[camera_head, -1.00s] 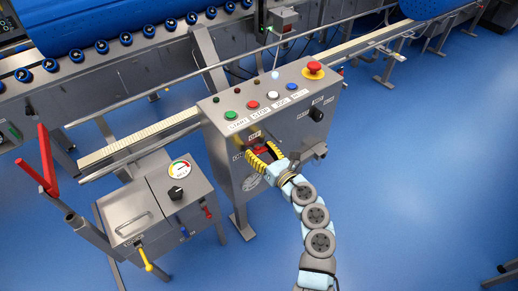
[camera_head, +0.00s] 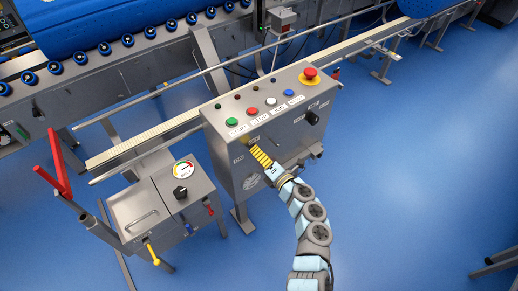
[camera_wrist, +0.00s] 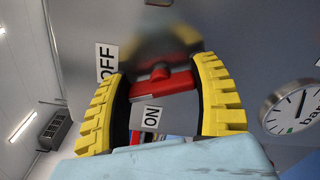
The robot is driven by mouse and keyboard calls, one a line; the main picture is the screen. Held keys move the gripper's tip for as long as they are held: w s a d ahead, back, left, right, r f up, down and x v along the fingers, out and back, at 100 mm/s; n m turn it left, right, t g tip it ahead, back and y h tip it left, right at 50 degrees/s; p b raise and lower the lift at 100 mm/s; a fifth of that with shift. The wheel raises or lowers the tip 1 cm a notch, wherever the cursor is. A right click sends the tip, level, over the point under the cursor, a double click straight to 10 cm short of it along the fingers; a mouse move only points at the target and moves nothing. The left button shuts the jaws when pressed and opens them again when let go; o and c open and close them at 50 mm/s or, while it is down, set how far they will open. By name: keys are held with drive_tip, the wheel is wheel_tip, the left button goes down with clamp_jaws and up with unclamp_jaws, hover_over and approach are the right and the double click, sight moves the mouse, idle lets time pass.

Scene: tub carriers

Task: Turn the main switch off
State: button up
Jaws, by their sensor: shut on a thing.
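The main switch's red handle (camera_wrist: 162,82) is on the grey front panel of the control box (camera_head: 235,178). In the wrist view it lies between the two yellow fingers of my gripper (camera_wrist: 166,92), which are shut on it. The OFF label (camera_wrist: 106,64) is beside the left finger, and the ON label (camera_wrist: 151,117) shows below the handle, between the fingers. In the head view my gripper (camera_head: 260,156) is at the panel, its fingers seen nearly edge-on, and they hide the handle.
A round dial (camera_wrist: 292,106) is right of the fingers in the wrist view. The box top carries a red emergency button (camera_head: 310,74) and several coloured buttons. A smaller box with a gauge (camera_head: 182,171) stands left. Blue floor (camera_head: 420,190) is open at right.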

drive_tip(key=shift+m+p, duration=1.8)
drive_tip(key=shift+m, duration=0.8)
drive_tip(key=o, duration=0.9)
drive_tip(key=shift+f, duration=0.1)
drive_tip(key=v, duration=1.2)
